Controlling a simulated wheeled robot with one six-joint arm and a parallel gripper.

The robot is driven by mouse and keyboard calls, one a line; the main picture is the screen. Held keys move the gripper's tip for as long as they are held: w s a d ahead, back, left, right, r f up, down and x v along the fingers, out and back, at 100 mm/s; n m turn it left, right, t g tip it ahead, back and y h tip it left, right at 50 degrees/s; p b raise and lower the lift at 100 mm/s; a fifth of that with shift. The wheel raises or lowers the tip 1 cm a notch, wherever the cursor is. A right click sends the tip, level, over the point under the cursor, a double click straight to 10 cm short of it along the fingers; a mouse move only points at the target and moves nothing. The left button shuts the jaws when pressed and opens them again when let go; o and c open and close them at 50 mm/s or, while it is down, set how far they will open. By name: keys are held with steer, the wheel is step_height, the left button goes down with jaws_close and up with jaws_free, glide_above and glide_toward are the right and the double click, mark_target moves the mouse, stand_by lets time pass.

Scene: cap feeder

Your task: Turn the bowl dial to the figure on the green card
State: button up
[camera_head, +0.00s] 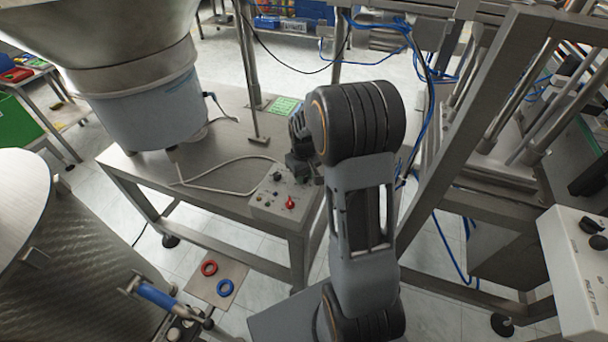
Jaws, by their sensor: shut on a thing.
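The grey control box (272,207) stands on the near right corner of the steel table, with small black knobs and a red knob (291,203) on its face. My gripper (300,174) reaches down at the box's far right part and is shut on what appears to be the bowl dial there. The dial itself is hidden by the fingers, so its setting cannot be read. The green card (284,105) lies on the table behind my gripper, partly next to the arm. Its figure is too small to read.
The bowl feeder (150,110) stands on the left of the steel table (225,150). A pale cable (225,190) lies across the tabletop to the box. A metal frame (455,140) rises close to the right of my arm. A white control box (580,265) is at far right.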

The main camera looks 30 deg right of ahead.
steer(key=m, duration=2.1)
steer(key=shift+m, duration=0.4)
steer(key=m, duration=0.4)
steer(key=shift+p, duration=0.3)
steer(key=shift+m, duration=1.7)
steer(key=o, duration=0.9)
